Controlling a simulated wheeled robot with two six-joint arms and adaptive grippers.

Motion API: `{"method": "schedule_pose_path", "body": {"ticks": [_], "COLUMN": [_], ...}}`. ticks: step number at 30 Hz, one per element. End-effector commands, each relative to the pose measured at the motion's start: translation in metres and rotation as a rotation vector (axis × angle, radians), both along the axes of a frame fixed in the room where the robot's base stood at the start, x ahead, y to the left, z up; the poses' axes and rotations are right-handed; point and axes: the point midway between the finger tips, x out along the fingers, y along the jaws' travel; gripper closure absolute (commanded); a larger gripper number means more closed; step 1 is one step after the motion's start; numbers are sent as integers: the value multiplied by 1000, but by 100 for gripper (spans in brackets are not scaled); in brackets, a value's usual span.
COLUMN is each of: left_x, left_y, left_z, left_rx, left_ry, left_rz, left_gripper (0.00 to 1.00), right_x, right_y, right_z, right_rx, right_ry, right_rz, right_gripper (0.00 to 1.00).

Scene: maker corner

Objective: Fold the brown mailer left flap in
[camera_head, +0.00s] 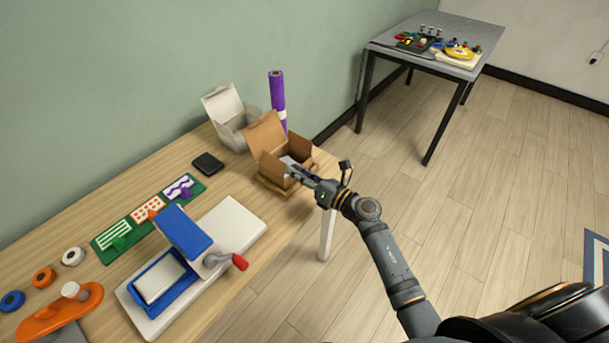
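The brown mailer (272,171) is an open cardboard box near the right end of the wooden workbench. Its tall lid flap (264,132) stands up at the back, and a side flap (299,146) stands at the right. My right gripper (291,165) is at the mailer's front right, over its opening, with something pale and purple under it inside the box. The fingers are small and partly merged with the box, so I cannot tell whether they are open or touching it. The left flap is hard to make out. My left gripper is not in view.
A white open box (231,120) and a purple roll (277,92) stand behind the mailer. A black wallet-like item (208,163) lies to its left. A blue and white press (187,233) with a red-handled lever (238,262) stands at the front. A grey table (425,48) stands farther back.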

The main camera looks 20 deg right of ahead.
Motion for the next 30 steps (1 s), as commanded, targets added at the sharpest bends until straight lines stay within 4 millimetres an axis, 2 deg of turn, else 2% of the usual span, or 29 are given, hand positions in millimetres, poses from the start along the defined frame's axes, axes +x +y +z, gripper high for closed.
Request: {"method": "schedule_pose_path", "body": {"ticks": [3, 6, 14, 17, 18, 20, 22, 26, 28, 29, 30], "left_x": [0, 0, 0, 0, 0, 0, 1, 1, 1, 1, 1], "left_y": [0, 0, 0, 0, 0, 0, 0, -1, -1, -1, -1], "left_z": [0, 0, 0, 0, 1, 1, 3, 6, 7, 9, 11], "left_rx": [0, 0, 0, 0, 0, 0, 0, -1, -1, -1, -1], "left_ry": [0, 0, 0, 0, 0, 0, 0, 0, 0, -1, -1], "left_rz": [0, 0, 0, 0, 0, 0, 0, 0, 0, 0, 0], "left_gripper": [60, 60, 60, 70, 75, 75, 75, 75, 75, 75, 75], "right_x": [-16, -23, -25, -25, -24, -21, -17, -19, -31, -39, -50], "right_y": [-12, -17, -19, -20, -23, -33, -55, -110, -138, -148, -155], "right_z": [-1, 0, 1, 1, 1, 0, -4, -37, -72, -95, -128], "right_rx": [-2, -1, 2, 12, 40, 130, 295, 697, 915, 1005, 1081], "right_ry": [1, 1, -1, 3, 16, 54, 126, 318, 438, 502, 579], "right_rz": [0, 0, -1, -8, -27, -89, -202, -486, -652, -725, -793], "right_gripper": [75, 75, 75, 75, 75, 75, 75, 75, 75, 75, 75]}}
